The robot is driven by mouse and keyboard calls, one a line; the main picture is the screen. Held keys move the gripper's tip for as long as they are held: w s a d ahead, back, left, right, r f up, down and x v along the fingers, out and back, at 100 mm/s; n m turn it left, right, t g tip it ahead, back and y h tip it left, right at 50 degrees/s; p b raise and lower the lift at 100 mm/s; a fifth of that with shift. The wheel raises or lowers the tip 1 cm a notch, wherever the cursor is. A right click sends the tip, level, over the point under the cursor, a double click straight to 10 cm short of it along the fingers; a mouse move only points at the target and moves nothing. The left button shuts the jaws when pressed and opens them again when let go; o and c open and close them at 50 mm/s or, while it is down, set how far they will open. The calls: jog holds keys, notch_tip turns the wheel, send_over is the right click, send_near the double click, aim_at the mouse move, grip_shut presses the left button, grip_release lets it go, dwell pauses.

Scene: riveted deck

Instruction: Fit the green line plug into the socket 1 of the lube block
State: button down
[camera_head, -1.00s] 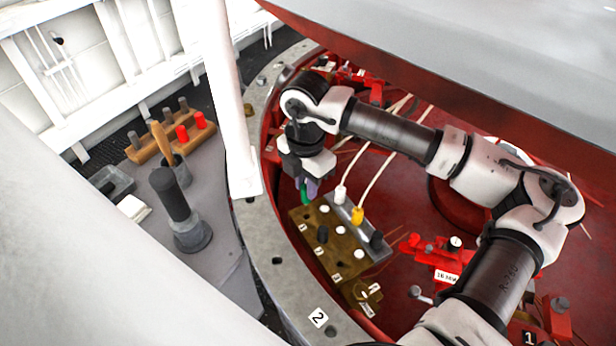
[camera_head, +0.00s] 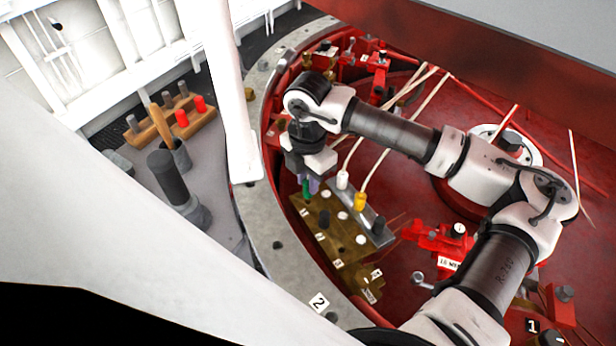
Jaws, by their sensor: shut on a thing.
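The brass-coloured lube block (camera_head: 345,250) stands inside the red ring, with small number tags along its left side. My gripper (camera_head: 310,185) points down over the block's far left corner, by the end with the first tag. It is shut on the green line plug (camera_head: 306,191), of which only a narrow green part shows below the fingers. The socket under the plug is hidden, so I cannot tell whether the plug touches or enters it.
Pale lines rise from the white and yellow plugs. A red gauge fitting (camera_head: 440,238) stands to the right. A white post (camera_head: 235,110) stands left.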

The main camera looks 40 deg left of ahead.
jog(key=shift+f+b, duration=1.35)
jog(key=shift+b, duration=0.3)
dwell(0.6)
jog(key=c, duration=1.2)
grip_release()
jog(key=shift+o, duration=0.2)
notch_tip(320, 180, up, 14)
jog(key=b, duration=0.2)
jog(key=shift+s+f, duration=0.1)
jog(key=shift+f, duration=0.05)
